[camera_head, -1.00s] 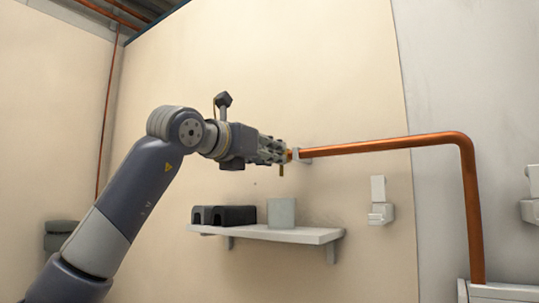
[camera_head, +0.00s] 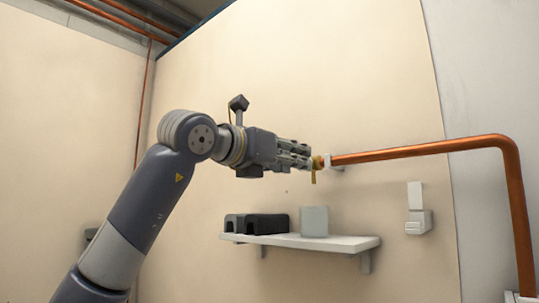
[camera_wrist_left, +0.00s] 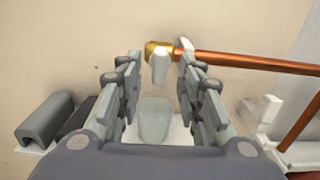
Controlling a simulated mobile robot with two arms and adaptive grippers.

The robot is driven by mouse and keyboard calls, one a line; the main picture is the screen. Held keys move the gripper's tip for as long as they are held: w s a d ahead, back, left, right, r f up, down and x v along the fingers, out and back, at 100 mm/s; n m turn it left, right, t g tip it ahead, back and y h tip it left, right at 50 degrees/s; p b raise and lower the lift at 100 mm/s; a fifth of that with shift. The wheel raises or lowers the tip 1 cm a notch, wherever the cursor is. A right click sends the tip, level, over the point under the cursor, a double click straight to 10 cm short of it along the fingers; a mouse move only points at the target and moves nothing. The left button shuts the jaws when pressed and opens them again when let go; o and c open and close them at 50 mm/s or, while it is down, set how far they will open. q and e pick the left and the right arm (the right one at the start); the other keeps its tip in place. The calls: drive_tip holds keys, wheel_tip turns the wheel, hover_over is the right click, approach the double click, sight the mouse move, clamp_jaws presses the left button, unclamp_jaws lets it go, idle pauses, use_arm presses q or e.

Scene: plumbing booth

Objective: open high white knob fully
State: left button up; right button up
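The fingers are spread, with a gap on each side of the knob. In the head view my left gripper (camera_head: 308,158) is at the brass end (camera_head: 319,162) of the pipe. The knob's white body is mostly hidden there by the fingers. My right gripper is in neither view.
The copper pipe (camera_head: 420,149) runs right, then bends down. A white wall fitting (camera_head: 417,210) is to the right.

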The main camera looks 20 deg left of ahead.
use_arm(q)
drive_tip(key=v, duration=0.8)
